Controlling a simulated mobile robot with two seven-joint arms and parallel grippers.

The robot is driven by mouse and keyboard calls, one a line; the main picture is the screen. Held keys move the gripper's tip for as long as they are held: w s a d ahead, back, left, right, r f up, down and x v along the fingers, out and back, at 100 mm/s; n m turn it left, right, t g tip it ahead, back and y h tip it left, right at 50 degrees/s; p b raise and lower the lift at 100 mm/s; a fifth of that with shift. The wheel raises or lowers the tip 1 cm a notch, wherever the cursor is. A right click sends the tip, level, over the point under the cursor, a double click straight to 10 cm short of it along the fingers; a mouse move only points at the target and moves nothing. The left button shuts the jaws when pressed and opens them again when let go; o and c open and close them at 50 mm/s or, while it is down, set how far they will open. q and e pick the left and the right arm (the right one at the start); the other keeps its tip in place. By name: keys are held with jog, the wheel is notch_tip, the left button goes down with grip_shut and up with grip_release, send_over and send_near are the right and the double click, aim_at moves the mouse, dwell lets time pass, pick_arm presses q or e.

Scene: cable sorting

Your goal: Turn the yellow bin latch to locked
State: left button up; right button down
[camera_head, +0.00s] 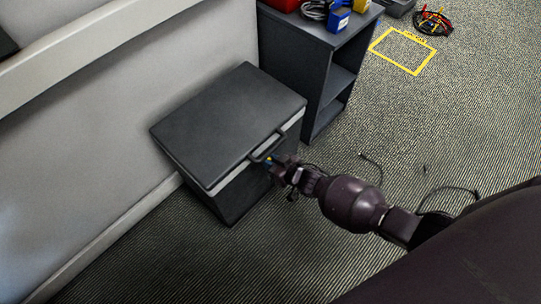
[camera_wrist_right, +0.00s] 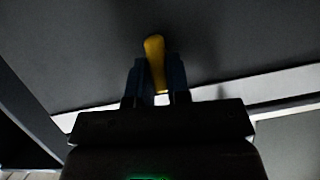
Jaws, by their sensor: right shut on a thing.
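The bin (camera_head: 225,125) is a dark box with a closed lid and a light grey band below it, standing against the wall. A dark handle (camera_head: 265,146) sticks out at the lid's front edge. The yellow latch (camera_wrist_right: 154,60) shows between my right gripper's fingers in the right wrist view, standing nearly upright there and leaning slightly. In the head view only a small yellow spot of it (camera_head: 269,158) shows. My right gripper (camera_head: 273,160) is at the bin's front, shut on the latch; it fills the lower wrist view (camera_wrist_right: 157,82). My left gripper is not in view.
A dark shelf unit (camera_head: 318,60) stands right behind the bin, with red, blue and yellow items on top. A yellow floor outline (camera_head: 403,50) and a cable bundle (camera_head: 433,22) lie at the upper right. Loose cables (camera_head: 450,190) lie near my right arm.

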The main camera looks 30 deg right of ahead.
jog(key=m+y, duration=0.2)
jog(key=m, duration=0.2)
jog(key=m+y, duration=0.2)
jog(key=m, duration=0.2)
jog(key=d+f+m+y+b, duration=0.1)
jog(key=m+y, duration=0.2)
jog(key=m, duration=0.1)
jog(key=shift+w+f+t, duration=0.1)
jog(key=shift+w+t, duration=0.05)
jog(key=shift+t, duration=0.15)
jog(key=shift+m, duration=0.5)
dwell(0.3)
jog(key=c, duration=1.1)
grip_release()
jog(key=p+v, duration=0.1)
jog(key=v, duration=0.9)
jog(key=shift+s+d, duration=0.3)
